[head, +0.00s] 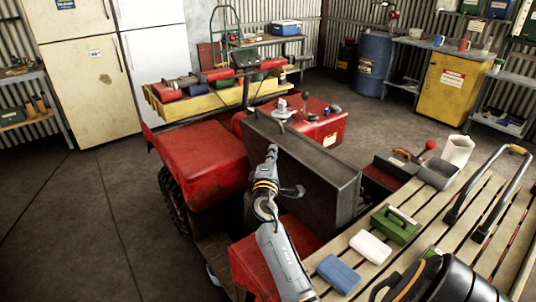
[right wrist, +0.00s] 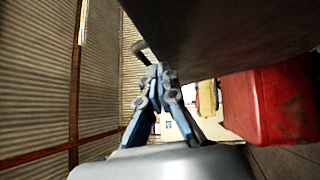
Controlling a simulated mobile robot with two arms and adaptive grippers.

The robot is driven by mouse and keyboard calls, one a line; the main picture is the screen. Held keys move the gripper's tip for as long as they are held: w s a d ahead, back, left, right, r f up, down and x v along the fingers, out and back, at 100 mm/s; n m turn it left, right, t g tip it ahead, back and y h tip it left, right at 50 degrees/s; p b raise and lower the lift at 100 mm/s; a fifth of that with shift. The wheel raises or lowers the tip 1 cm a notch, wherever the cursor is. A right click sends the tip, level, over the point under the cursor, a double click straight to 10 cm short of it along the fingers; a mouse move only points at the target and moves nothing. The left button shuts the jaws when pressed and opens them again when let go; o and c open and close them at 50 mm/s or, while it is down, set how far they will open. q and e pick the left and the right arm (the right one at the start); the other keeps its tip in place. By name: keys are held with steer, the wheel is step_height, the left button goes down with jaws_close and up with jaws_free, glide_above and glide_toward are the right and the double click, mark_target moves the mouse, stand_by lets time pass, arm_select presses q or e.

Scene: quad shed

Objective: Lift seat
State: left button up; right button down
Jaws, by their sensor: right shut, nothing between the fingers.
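The seat (head: 318,168) is a dark grey slab on the red quad (head: 203,150). It stands tilted up, with its broad face toward the lower right. My right gripper (head: 272,152) is at the seat's near left end, with its fingers pointing up. In the right wrist view the fingers (right wrist: 157,75) are closed together with nothing between them. The dark seat (right wrist: 225,30) fills the upper right there, close to the fingertips. I cannot tell whether they touch it. My left gripper is not in view.
A slatted bench (head: 345,248) at the lower right holds a green box (head: 395,226), a white block (head: 370,247) and a blue block (head: 338,273). A yellow tray (head: 190,106) of tools sits on the quad's far end. Open floor (head: 75,225) lies to the left.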

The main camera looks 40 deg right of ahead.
mark_target(287, 143)
steer(key=d+r, duration=0.1)
steer(key=d+r+p, duration=0.1)
steer(key=d, duration=0.1)
steer(key=d+p, duration=0.1)
steer(key=shift+s+d+r, duration=0.25)
steer(key=shift+d+r, duration=0.1)
steer(key=shift+r, duration=0.05)
steer(key=shift+d, duration=0.5)
steer(key=shift+a, duration=0.15)
